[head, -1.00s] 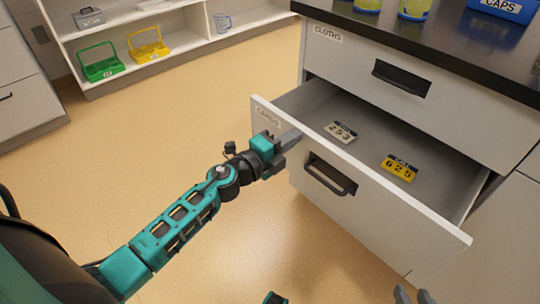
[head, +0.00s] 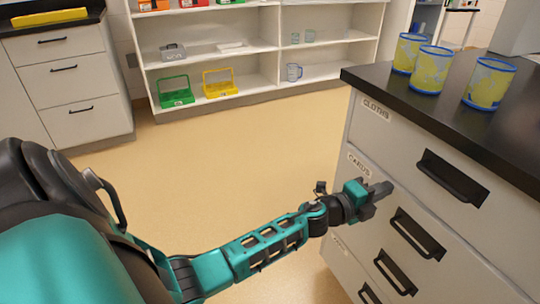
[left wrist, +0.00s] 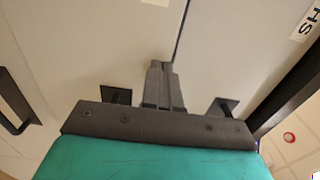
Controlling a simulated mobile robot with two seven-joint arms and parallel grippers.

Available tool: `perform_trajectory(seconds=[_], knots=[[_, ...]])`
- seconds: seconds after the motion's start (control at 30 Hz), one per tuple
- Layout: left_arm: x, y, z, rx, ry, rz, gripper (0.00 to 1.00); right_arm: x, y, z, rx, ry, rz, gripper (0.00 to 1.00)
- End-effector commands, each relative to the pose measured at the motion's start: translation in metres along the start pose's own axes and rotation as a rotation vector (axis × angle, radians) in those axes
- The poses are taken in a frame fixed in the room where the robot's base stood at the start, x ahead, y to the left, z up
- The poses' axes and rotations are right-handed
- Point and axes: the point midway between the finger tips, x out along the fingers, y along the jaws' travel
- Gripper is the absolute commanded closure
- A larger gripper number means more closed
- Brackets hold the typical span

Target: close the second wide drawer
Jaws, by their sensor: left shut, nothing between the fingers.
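The second wide drawer (head: 374,232), labelled CARDS, has its grey front about level with the CLOTHS drawer (head: 405,150) above it, so it looks shut. Its black handle (head: 417,236) is to the right of my left gripper (head: 378,191). That gripper is shut and empty, with its fingertips at the upper left part of the drawer front; whether they touch it I cannot tell. In the left wrist view the closed fingers (left wrist: 163,86) point at the pale fronts by a dark seam. The inside of the drawer is hidden. My right gripper is not in view.
Yellow cups with blue rims (head: 432,68) stand on the black counter (head: 400,95). More drawers lie below. A white shelf (head: 240,102) with green and yellow carriers is at the back. The tan floor (head: 220,150) between is clear.

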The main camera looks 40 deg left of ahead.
Motion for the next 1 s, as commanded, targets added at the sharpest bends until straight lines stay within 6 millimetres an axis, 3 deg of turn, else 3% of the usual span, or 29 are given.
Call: perform_trajectory(seconds=[0.43,1.0], knots=[[0.01,-0.0018,-0.0001,0.001,-0.001,-0.003,1.0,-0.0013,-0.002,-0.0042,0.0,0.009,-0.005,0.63],[0.0059,-0.0015,0.0068,0.0,0.001,-0.003,1.0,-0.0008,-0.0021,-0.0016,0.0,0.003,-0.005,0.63]])
